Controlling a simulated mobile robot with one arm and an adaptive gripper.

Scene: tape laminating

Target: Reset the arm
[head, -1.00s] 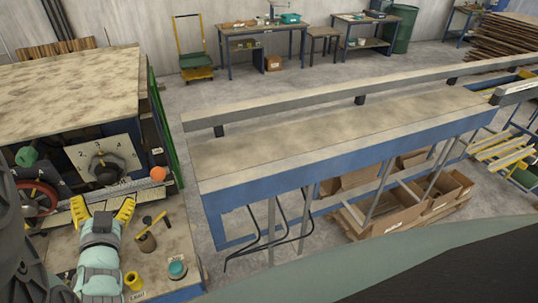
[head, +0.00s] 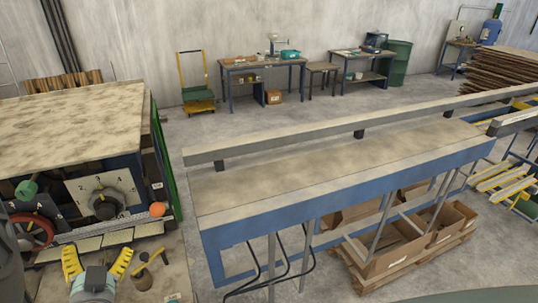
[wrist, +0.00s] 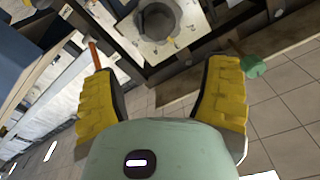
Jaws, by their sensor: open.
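My gripper (head: 97,264) has yellow ridged fingers and is at the lower left of the head view, in front of the machine's control panel. Its fingers are spread with nothing between them. The machine (head: 70,125) has a worn, stained top, a round dial (head: 103,205) on a numbered plate, a red handwheel (head: 32,232), a green knob (head: 26,189) and an orange knob (head: 157,209). In the wrist view, both fingers (wrist: 165,100) stand apart, with the dial (wrist: 158,18) beyond them and the green knob (wrist: 253,66) past the right finger.
A long blue-framed table (head: 330,172) with a rail stands to the right. Cardboard boxes (head: 395,250) sit under it. Concrete floor is free behind the table.

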